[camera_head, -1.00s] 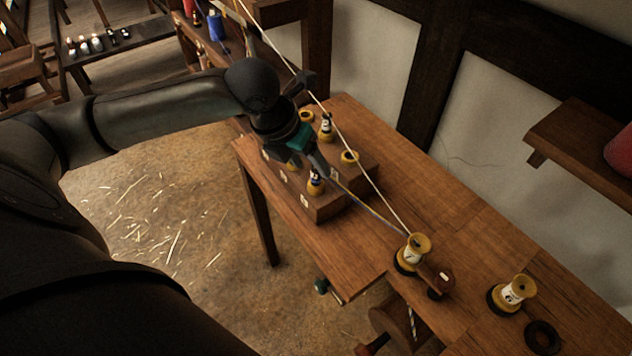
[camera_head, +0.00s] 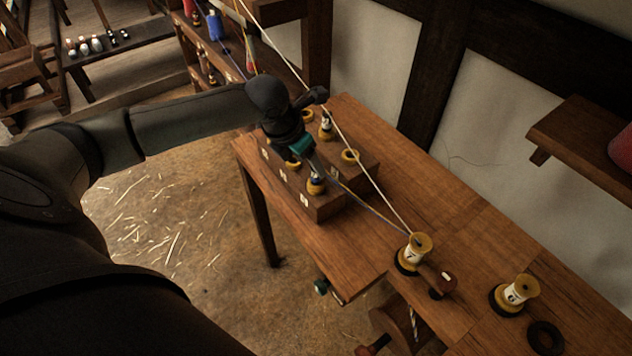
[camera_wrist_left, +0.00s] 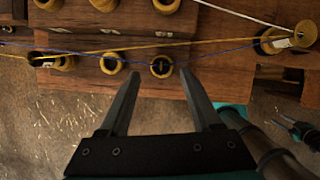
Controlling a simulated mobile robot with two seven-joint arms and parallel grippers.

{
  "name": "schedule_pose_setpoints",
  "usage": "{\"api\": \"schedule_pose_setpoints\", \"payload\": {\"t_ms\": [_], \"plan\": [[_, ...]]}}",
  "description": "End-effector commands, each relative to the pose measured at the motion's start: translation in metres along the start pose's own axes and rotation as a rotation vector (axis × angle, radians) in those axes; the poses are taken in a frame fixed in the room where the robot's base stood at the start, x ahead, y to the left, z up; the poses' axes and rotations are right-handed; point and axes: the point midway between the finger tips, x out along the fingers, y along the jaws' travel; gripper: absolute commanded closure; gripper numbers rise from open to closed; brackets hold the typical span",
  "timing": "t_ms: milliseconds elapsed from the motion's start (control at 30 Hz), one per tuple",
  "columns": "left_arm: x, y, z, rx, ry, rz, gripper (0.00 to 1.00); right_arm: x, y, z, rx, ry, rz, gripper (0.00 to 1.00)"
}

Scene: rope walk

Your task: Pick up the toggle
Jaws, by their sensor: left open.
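I cannot tell for sure which thing is the toggle. My left gripper (camera_head: 313,168) is open above the near row of a wooden block (camera_head: 325,207) on the bench. In the left wrist view, its fingertips (camera_wrist_left: 160,75) are on either side of a yellow-rimmed, dark-centred piece (camera_wrist_left: 161,66). That piece also shows in the head view (camera_head: 316,186), partly covered by the gripper. Nothing is held between the fingers. A blue thread and a yellow thread cross close to the fingertips. My right gripper is not in view.
A spool marked 7 (camera_head: 412,254) stands on the bench, with a pale cord and threads running to it. Beside it is a brown wooden piece (camera_head: 441,282). A spool marked 6 (camera_head: 513,294) and a dark ring (camera_head: 544,337) are further right.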

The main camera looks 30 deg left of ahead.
Motion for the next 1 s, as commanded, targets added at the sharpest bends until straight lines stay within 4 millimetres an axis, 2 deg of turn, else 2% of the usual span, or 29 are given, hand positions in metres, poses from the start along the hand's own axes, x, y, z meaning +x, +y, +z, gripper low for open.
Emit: {"api": "schedule_pose_setpoints", "payload": {"t_ms": [400, 733, 1000], "plan": [[0.046, -0.003, 0.001, -0.002, 0.001, -0.001, 0.35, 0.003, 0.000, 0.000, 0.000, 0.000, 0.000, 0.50], [0.052, -0.002, 0.001, 0.001, 0.001, 0.001, 0.35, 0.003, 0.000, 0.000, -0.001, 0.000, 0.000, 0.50], [0.052, -0.002, 0.001, 0.001, 0.001, 0.001, 0.65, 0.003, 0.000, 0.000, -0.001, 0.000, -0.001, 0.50]]}}
